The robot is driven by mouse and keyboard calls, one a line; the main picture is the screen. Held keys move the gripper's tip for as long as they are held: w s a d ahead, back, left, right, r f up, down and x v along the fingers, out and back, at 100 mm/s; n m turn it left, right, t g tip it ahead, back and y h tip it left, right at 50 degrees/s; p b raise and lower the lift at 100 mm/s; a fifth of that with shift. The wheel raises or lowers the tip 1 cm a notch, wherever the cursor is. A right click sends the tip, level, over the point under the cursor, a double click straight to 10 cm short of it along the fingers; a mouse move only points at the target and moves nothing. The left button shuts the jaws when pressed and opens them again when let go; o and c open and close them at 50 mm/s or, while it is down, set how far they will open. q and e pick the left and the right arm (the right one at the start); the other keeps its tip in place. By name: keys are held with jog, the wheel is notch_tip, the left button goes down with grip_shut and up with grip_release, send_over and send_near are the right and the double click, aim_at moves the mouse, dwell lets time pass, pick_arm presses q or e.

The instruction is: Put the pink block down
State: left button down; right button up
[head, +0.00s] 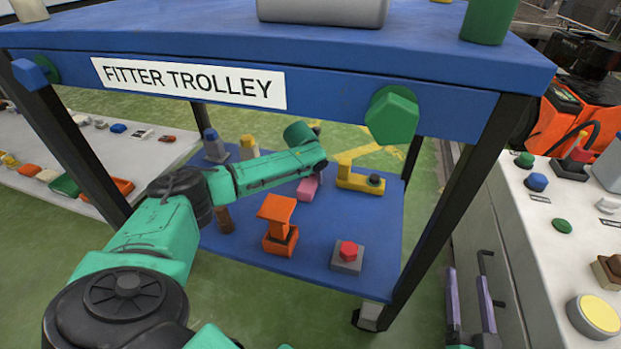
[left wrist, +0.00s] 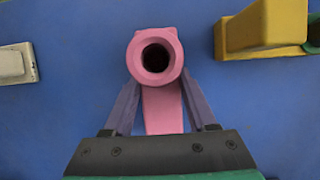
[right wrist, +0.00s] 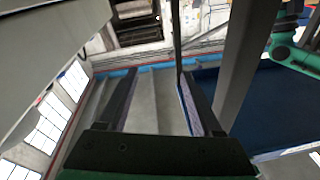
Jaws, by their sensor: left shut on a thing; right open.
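The pink block (head: 308,188) shows in the head view over the blue lower shelf (head: 310,258), partly hidden by my left arm. In the left wrist view the pink block (left wrist: 162,105) has a round collar with a dark hole at its top. My left gripper (left wrist: 160,112) is shut on it, one purple finger on each side. Blue shelf surface lies behind it; I cannot tell whether the block touches the shelf. My right gripper (head: 469,303) is open and empty, outside the trolley at the right, its two purple fingers apart.
The trolley's top (head: 430,50) overhangs the shelf, with dark legs at the corners. On the shelf stand a yellow piece (head: 352,178), an orange piece (head: 277,218) and a grey block with a red knob (head: 347,257). Bare shelf shows between them. A white cabinet (head: 530,240) stands right.

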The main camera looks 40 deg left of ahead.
jog(key=shift+f, duration=0.1)
pick_arm(q)
jog(key=shift+c, duration=1)
grip_release()
jog(key=shift+r, duration=0.2)
jog(key=shift+s+r+p, duration=0.25)
jog(key=shift+r+p, duration=0.1)
jog(key=shift+r, duration=0.1)
jog(key=shift+p+v, duration=0.5)
jog(key=shift+v, duration=0.3)
jog(key=p+v, duration=0.4)
jog(key=v, duration=0.5)
pick_arm(e)
jog(key=s+f+g+h, duration=0.1)
jog(key=s+f+g, duration=0.5)
jog(key=s+f, duration=0.5)
jog(key=shift+a+g, duration=0.4)
jog(key=shift+a, duration=0.05)
